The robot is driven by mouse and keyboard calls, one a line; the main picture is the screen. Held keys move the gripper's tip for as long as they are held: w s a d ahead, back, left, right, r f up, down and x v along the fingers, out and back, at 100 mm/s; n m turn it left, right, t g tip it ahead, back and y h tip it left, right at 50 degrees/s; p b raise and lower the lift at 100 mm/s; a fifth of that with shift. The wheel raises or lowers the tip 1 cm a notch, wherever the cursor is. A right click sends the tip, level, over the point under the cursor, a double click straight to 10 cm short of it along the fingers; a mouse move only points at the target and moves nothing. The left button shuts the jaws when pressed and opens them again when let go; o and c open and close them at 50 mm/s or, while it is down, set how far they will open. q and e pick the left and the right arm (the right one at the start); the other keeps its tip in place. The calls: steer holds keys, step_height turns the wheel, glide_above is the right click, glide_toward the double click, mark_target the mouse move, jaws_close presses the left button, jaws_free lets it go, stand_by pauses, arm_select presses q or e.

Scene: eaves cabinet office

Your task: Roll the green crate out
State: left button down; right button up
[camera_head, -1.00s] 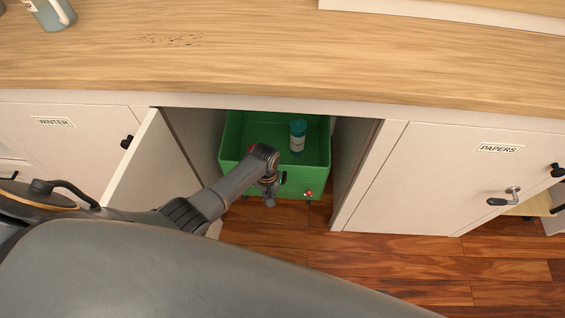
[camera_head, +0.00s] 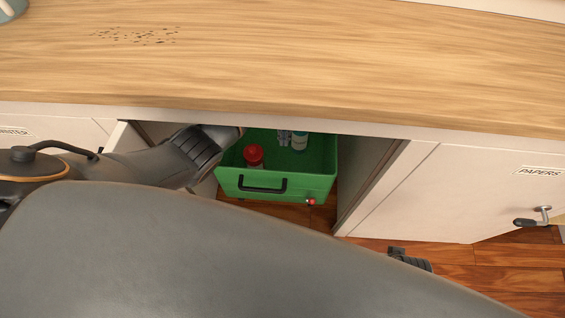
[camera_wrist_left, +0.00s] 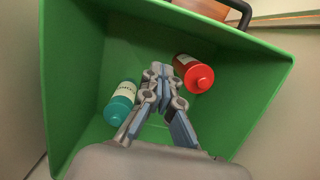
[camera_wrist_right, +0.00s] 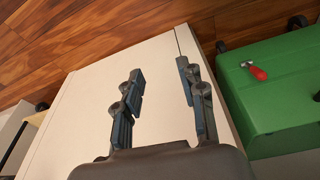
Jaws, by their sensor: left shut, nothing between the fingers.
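The green crate (camera_head: 315,186) stands in the open cabinet bay, with a black handle (camera_head: 262,187) on its front wall and a small red lever (camera_head: 311,201) low at the right. Inside are a red bottle (camera_head: 253,156) and a teal-capped bottle (camera_head: 299,141). My left gripper (camera_wrist_left: 155,72) is shut and empty inside the crate, between the red bottle (camera_wrist_left: 193,73) and the teal bottle (camera_wrist_left: 121,103). It is apart from the handle (camera_wrist_left: 240,12). My right gripper (camera_wrist_right: 157,70) is open and empty, by a white cabinet front; the crate and its red lever (camera_wrist_right: 258,72) are right of it.
The wooden countertop (camera_head: 300,70) overhangs the bay. An open door (camera_head: 122,138) is left of the bay. The wooden floor (camera_head: 450,262) in front looks clear.

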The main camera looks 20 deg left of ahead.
arm_select(q)
steer(key=s+d+f+b, duration=0.1)
steer(key=s+f, duration=0.4)
steer(key=f, duration=0.3)
steer(key=shift+s+d+b, duration=0.25)
steer(key=shift+s+b, duration=0.1)
steer(key=shift+s, duration=0.05)
arm_select(e)
steer(key=w+v, duration=0.1)
steer(key=v, duration=0.6)
steer(key=shift+w+r, duration=0.3)
steer(key=shift+w, duration=0.35)
arm_select(q)
steer(key=shift+r, duration=0.1)
arm_select(e)
steer(key=shift+r, duration=0.1)
